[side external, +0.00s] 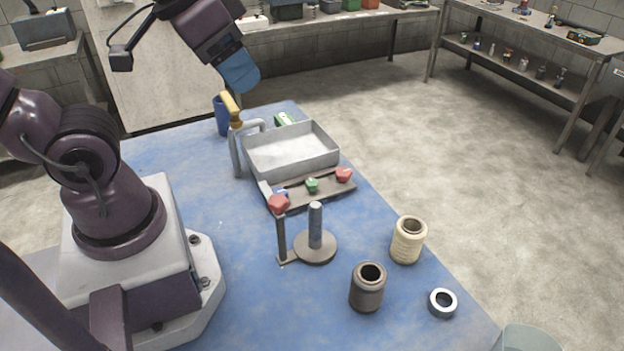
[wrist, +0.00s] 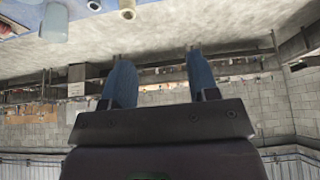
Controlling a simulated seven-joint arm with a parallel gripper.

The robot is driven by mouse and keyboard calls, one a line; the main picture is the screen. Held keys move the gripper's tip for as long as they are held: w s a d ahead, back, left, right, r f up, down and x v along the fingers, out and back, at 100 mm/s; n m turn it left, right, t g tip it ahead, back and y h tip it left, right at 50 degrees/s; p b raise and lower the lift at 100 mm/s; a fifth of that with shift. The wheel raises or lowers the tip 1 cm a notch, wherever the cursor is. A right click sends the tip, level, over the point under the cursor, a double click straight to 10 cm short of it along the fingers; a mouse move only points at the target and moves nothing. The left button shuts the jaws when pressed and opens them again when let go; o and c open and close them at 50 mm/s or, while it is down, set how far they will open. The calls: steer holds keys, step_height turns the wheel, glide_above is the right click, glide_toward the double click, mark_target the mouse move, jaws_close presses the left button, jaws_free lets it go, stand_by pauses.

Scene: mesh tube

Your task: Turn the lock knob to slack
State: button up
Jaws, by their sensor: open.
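A red knob (side external: 278,203) sits on top of a short dark upright post beside a round grey base with a vertical grey rod (side external: 315,226). Another red knob (side external: 343,174) and a green knob (side external: 312,185) are on a dark rack (side external: 318,196) behind it. I cannot tell from the pictures which is the lock knob. My gripper (side external: 240,72) is raised high above the far end of the table, well apart from all the knobs. In the wrist view its two blue fingers (wrist: 160,75) are spread with nothing between them.
A grey tray (side external: 290,153) stands behind the rack, beside a bent grey pipe stand, a yellow-handled item (side external: 231,109) and a blue cup (side external: 221,116). A cream spool (side external: 408,240), dark jar (side external: 367,288) and metal ring (side external: 442,302) stand front right.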

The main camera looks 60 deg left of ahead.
steer(key=w+a+f+g, duration=0.3)
steer(key=w+f, duration=0.1)
steer(key=f, duration=0.2)
steer(key=m+g, duration=0.3)
steer(key=m, duration=0.6)
glide_toward(312, 181)
step_height(312, 181, down, 9)
steer(key=shift+s+f, duration=0.1)
steer(key=shift+s, duration=0.05)
steer(key=c, duration=0.9)
